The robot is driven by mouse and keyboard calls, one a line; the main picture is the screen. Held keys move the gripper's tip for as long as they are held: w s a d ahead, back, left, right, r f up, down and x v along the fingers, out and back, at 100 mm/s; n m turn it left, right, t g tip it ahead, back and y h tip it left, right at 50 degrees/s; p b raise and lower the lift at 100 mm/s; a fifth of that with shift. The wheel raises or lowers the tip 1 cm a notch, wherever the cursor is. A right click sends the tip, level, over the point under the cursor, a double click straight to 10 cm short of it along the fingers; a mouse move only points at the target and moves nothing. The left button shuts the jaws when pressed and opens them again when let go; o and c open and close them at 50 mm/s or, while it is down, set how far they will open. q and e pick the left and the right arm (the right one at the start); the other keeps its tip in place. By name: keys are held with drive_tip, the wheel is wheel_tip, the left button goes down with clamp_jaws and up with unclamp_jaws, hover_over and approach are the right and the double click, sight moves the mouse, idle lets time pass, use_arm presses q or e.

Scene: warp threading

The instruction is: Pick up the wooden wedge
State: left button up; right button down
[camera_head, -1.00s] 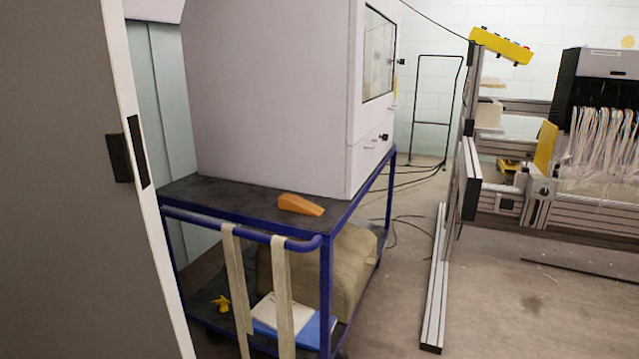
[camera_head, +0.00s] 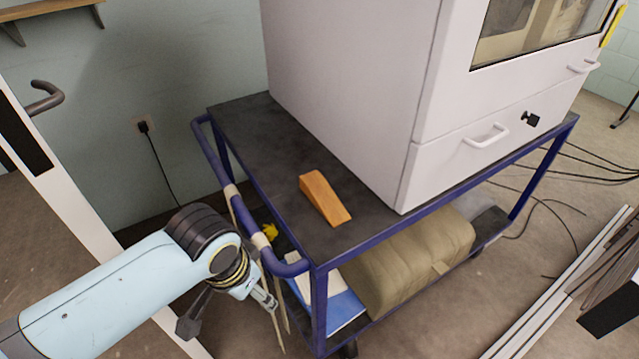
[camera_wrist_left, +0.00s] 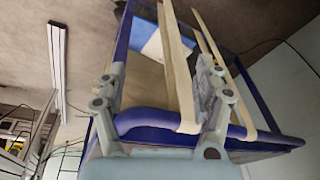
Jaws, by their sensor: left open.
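The wooden wedge (camera_head: 325,197) is orange-brown and lies on the dark top of the blue cart (camera_head: 262,140), beside the white cabinet and near the cart's handle end. My left gripper (camera_head: 268,296) is outside the cart, below and left of the wedge, near the blue handle rail. It holds nothing. In the left wrist view its two fingers (camera_wrist_left: 160,85) are spread apart, with the rail and hanging straps showing between and behind them. The wedge does not show in that view. My right gripper is not in view.
A large white cabinet (camera_head: 350,80) fills much of the cart top. The blue handle rail (camera_head: 222,165) with tan straps sticks out at the near end. A tan bag (camera_head: 410,262) and a blue folder (camera_head: 338,308) lie on the lower shelf. A door edge stands at left.

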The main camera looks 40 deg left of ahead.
use_arm(q)
drive_tip(key=w+r+n, duration=0.2)
drive_tip(key=w, duration=0.2)
drive_tip(key=w+r+n+p, duration=0.1)
drive_tip(key=w+r+n, duration=0.1)
drive_tip(key=w, duration=0.3)
drive_tip(key=w+r+n+g+p, duration=0.1)
drive_tip(key=w+r+n, duration=0.1)
drive_tip(key=w+r, duration=0.2)
drive_tip(key=shift+w+a+r, duration=0.15)
drive_tip(key=shift+w+a, duration=0.1)
drive_tip(key=shift+a, duration=0.15)
drive_tip(key=w+r+n+g+p, duration=0.1)
drive_tip(key=w+r+n, duration=0.55)
drive_tip(key=w, duration=0.35)
drive_tip(key=h, duration=0.1)
hover_over(320, 188)
drive_tip(key=f, duration=0.2)
drive_tip(key=f+b, duration=0.1)
drive_tip(key=shift+w+a+f, duration=0.1)
drive_tip(key=shift+w+f, duration=0.2)
drive_tip(key=f, duration=0.5)
drive_tip(key=shift+s+b, duration=0.35)
drive_tip(key=shift+b, duration=0.05)
drive_tip(key=shift+f, duration=0.3)
drive_tip(key=c, duration=1.3)
